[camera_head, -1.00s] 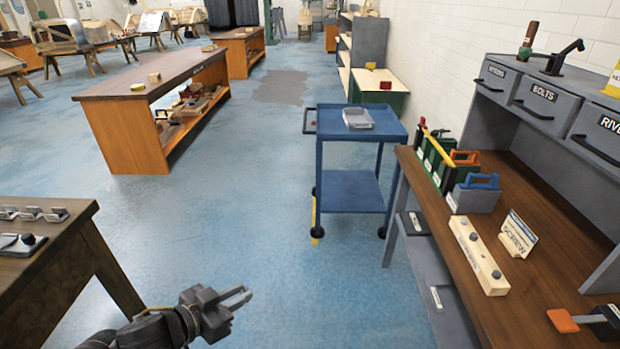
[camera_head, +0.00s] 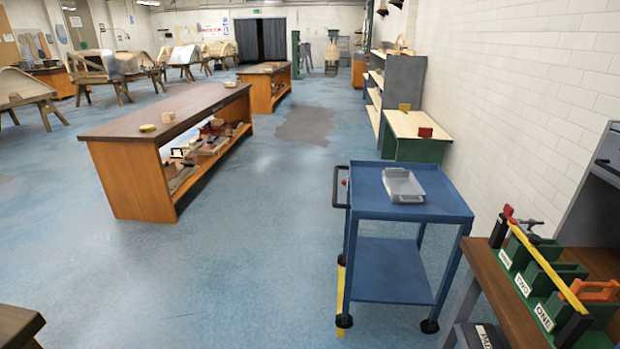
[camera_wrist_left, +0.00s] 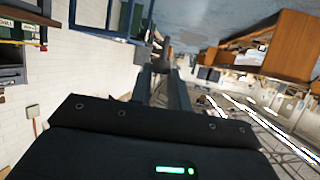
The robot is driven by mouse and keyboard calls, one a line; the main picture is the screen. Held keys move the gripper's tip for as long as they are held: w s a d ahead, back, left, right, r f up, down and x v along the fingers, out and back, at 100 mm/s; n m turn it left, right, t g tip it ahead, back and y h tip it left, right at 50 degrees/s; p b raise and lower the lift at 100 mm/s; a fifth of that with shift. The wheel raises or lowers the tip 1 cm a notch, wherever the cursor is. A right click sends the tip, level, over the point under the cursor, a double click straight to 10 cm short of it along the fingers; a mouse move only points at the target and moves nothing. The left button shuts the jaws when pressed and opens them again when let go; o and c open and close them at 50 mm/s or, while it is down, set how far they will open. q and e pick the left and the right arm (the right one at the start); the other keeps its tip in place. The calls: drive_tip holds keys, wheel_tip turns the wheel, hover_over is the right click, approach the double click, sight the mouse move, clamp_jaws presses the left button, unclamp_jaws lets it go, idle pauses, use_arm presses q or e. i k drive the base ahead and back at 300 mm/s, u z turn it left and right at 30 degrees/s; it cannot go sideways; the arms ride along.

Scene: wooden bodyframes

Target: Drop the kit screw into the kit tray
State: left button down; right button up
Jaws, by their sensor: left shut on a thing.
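The kit tray (camera_head: 403,186), a light grey shallow tray, sits on the top of the blue trolley (camera_head: 372,206) in the head view. My left gripper (camera_wrist_left: 166,66) shows only in the left wrist view, its two dark fingers shut on a small dark thing at their tips. I take this to be the kit screw (camera_wrist_left: 168,44), but its shape is hard to make out. The gripper is clear of the tray. My right gripper is in neither current view.
A workbench (camera_head: 497,305) with green bins (camera_head: 540,270) stands right of the trolley. A long wooden bench (camera_head: 165,125) stands to the left, and a green-sided table (camera_head: 420,130) behind the trolley. The blue floor between the long bench and trolley is clear.

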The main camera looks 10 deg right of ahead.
sight(398, 189)
drive_tip(key=z, duration=0.15)
drive_tip(key=i, duration=1.85)
drive_tip(key=z, duration=1.45)
drive_tip(key=i, duration=0.85)
drive_tip(key=z, duration=0.5)
